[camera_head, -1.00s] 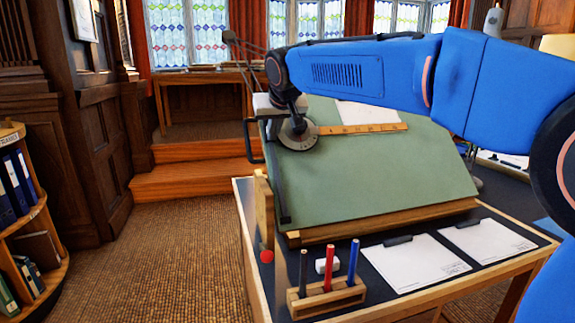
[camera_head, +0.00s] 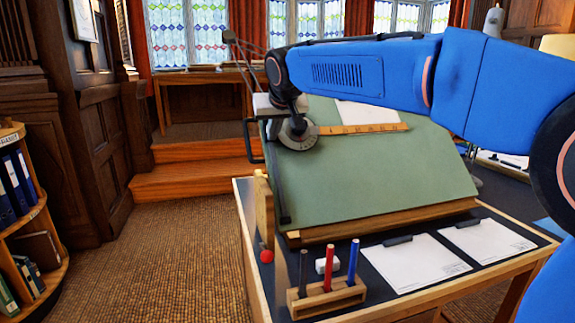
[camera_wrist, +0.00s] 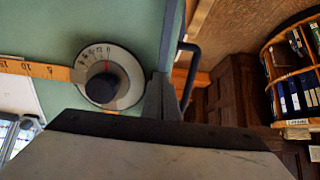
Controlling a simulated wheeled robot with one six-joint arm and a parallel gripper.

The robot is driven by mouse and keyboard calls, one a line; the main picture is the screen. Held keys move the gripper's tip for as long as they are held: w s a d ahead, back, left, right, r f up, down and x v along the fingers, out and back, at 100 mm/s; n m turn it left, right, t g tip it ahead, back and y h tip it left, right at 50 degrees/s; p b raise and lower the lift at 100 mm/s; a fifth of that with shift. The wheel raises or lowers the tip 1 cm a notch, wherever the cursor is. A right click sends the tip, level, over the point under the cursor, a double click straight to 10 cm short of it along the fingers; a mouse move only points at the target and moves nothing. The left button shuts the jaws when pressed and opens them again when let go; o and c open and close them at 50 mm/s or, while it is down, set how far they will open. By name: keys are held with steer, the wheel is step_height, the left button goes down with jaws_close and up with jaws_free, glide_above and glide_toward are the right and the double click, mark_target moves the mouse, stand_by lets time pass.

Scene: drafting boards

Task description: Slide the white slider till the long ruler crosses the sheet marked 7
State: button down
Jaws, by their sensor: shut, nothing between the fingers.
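The long wooden ruler (camera_head: 365,128) lies across the upper part of the green tilted board. It runs right from a round pale dial head (camera_head: 298,134) with a dark knob, near the black rail at the board's left edge. A white sheet (camera_head: 370,112) lies at the ruler's far side; its number cannot be read. In the wrist view, my gripper (camera_wrist: 163,95) is shut and empty, close beside the dial head (camera_wrist: 128,92) at the rail. The ruler (camera_wrist: 35,70) also shows there. I cannot make out a separate white slider; my gripper may hide it. Contact cannot be told.
A black loop handle (camera_head: 252,141) sticks out left of the board. A pen rack (camera_head: 328,298), a white block (camera_head: 327,265) and two clipboards (camera_head: 415,262) stand or lie on the desk in front. A red ball (camera_head: 267,256) is at the desk's left edge.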

steer(key=shift+x, duration=0.9)
stand_by(0.7)
steer(key=shift+w+a+r, duration=0.2)
steer(key=shift+w+r, duration=0.3)
stand_by(1.1)
steer(key=shift+s+f, duration=0.1)
steer(key=shift+f, duration=0.05)
steer(key=shift+s+d+f, duration=0.15)
steer(key=shift+s+f, duration=0.15)
steer(key=shift+s, duration=0.05)
steer(key=shift+s+r, duration=0.1)
steer(key=v, duration=0.7)
stand_by(0.4)
steer(key=shift+d, duration=0.1)
